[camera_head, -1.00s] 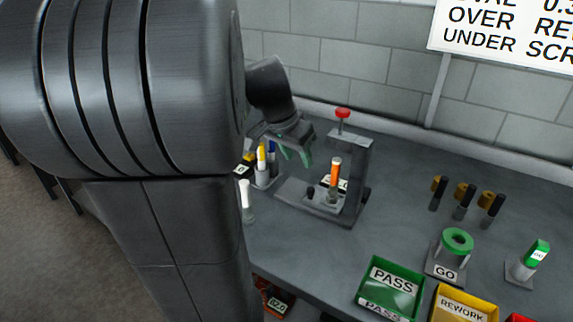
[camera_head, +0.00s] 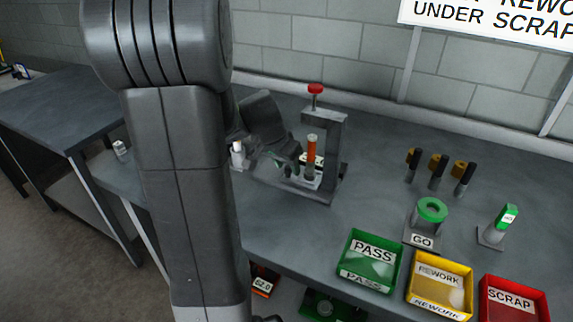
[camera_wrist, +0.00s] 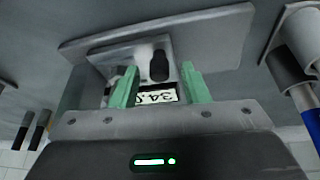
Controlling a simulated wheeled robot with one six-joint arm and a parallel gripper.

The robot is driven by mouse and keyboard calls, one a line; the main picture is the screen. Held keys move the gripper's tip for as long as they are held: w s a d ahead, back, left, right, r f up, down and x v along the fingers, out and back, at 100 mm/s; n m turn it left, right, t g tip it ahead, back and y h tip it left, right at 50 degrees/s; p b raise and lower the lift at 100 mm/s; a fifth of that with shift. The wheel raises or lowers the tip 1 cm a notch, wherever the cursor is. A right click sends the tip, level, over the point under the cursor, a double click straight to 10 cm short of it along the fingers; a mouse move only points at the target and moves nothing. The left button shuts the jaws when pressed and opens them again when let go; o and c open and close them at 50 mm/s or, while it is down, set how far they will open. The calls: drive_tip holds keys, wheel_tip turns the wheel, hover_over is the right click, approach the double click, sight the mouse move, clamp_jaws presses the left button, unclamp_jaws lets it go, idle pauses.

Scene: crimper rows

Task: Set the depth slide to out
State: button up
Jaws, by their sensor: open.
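The crimper stand (camera_head: 337,150) is a grey C-shaped frame with a red knob (camera_head: 316,89) on top and an orange cylinder (camera_head: 311,152) upright inside it. In the wrist view a short black knob (camera_wrist: 159,66) sticks up from a grey plate (camera_wrist: 110,61); I take it for the depth slide's handle. A white label (camera_wrist: 158,97), seen upside down, reads about 34.0. My gripper (camera_wrist: 158,74) is open, with its green fingers on either side of the knob in the picture. I cannot tell whether they touch it. In the head view my gripper (camera_head: 276,164) is low at the stand's left side, partly hidden.
Green PASS (camera_head: 368,262), yellow REWORK (camera_head: 440,285) and red SCRAP (camera_head: 513,305) bins line the bench front. A green ring GO gauge (camera_head: 431,210) and several black-and-brass pieces (camera_head: 437,170) stand to the right.

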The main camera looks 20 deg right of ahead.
drive_tip(key=shift+c, duration=0.4)
clamp_jaws()
drive_tip(key=w+a+b, duration=0.1)
drive_tip(key=w+a, duration=0.1)
drive_tip(key=w, duration=0.1)
drive_tip(key=w+a+b, duration=0.1)
drive_tip(key=w+a, duration=0.2)
drive_tip(key=shift+w+a, duration=0.35)
drive_tip(key=shift+w, duration=0.05)
drive_tip(key=shift+r, duration=0.1)
drive_tip(key=shift+o, duration=0.4)
unclamp_jaws()
drive_tip(key=shift+w+a, duration=0.1)
drive_tip(key=v, duration=1.3)
drive_tip(key=shift+r, duration=0.3)
